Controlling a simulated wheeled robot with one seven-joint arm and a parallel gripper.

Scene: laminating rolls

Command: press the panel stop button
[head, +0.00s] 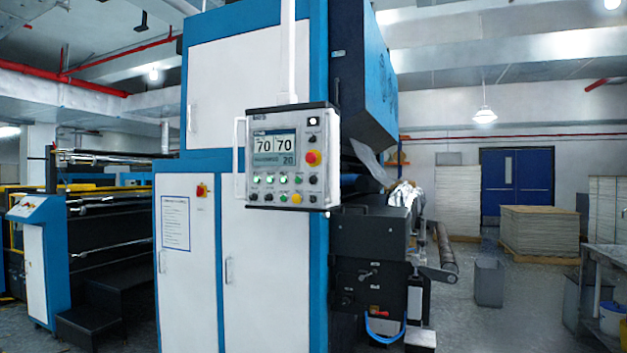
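The control panel (287,199) hangs on a white post in front of the blue and white machine (262,266). It has a lit screen (275,148) showing 70, 70 and 20. The labels are too small to read, so I cannot tell which button is marked stop. A separate red button (201,190) is on the machine's door. My gripper is not in view.
A white handle (239,158) sticks out at the panel's left side. A dark machine unit with a crank (437,272) juts out at right. Pallet stacks (540,231), a grey bin (489,283) and a table (606,262) stand farther right. Some grey floor between them is clear.

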